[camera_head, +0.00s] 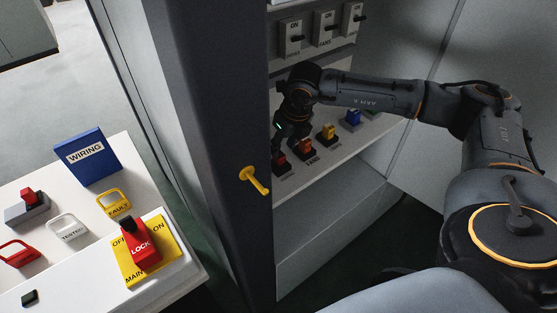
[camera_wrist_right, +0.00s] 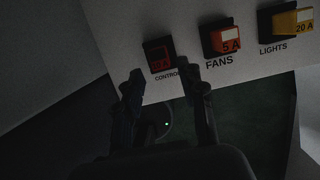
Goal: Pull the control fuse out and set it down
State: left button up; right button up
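The control fuse (camera_wrist_right: 159,57) is a dark red block in a black holder, above the CONTROL label in the right wrist view. In the head view it is a red block (camera_head: 280,162) at the left end of the fuse row, partly behind my gripper. My right gripper (camera_wrist_right: 165,80) is open, its two fingers apart with nothing held between them. Its tips are close to the CONTROL label, just below the fuse in the wrist picture; I cannot tell whether they touch anything. The head view shows this gripper (camera_head: 288,142) pointing down by the fuse. My left gripper is not in view.
The fans fuse (camera_wrist_right: 228,42) and yellow lights fuse (camera_wrist_right: 298,20) sit close beside it. A blue fuse (camera_head: 353,117) is farther along. Switches (camera_head: 291,39) are above. The cabinet's dark edge (camera_head: 225,130) carries a yellow handle (camera_head: 255,180). A white table (camera_head: 180,279) stands left.

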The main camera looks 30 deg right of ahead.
aim_at(280, 155)
jog(key=b+x, duration=0.3)
jog(key=x, duration=0.1)
jog(key=shift+s+f, duration=0.1)
jog(key=shift+s, duration=0.05)
jog(key=shift+w+f+b, duration=0.2)
jog(key=shift+w+b, duration=0.05)
jog(key=shift+b, duration=0.05)
jog(key=shift+s+r, duration=0.1)
jog(key=shift+c, duration=0.4)
grip_shut()
jog(key=shift+r, duration=0.15)
jog(key=shift+r+p, duration=1.35)
jog(key=shift+r, duration=1.5)
